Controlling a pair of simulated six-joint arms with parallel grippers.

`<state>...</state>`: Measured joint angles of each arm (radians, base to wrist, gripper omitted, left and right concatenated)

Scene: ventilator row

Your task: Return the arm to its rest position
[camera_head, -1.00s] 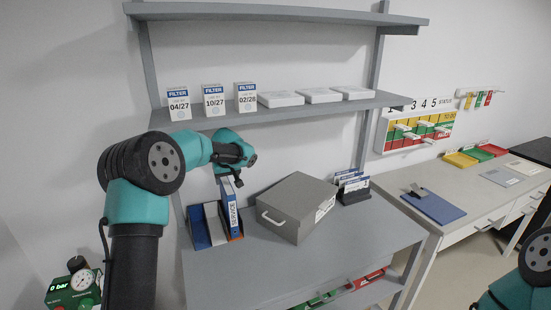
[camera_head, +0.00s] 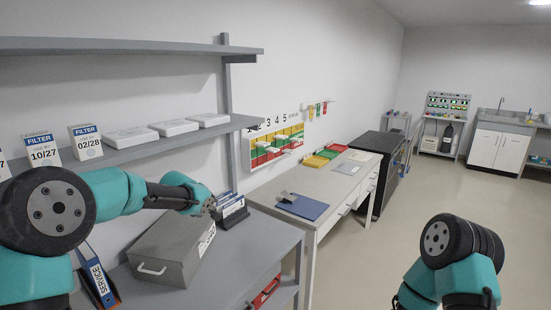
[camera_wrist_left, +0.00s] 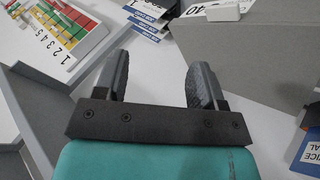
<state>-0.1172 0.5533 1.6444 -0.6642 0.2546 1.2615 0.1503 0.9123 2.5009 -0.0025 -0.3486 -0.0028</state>
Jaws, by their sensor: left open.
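My left arm reaches in from the left over the grey metal box (camera_head: 165,255). Its gripper (camera_head: 208,204) is beside the rack of blue-and-white cards (camera_head: 232,210) in the head view, small and partly merged with it. In the left wrist view the two dark fingers (camera_wrist_left: 158,82) are apart with nothing between them. The card rack (camera_wrist_left: 150,14) and the grey box (camera_wrist_left: 240,55) lie beyond the fingertips there. My right arm shows at the lower right of the head view; its gripper is out of frame.
A blue service binder (camera_head: 98,278) stands left of the box. A shelf (camera_head: 130,150) with filter boxes (camera_head: 87,142) hangs above the arm. A desk with a blue clipboard (camera_head: 302,206) and a status board (camera_head: 275,146) are to the right. The floor at right is clear.

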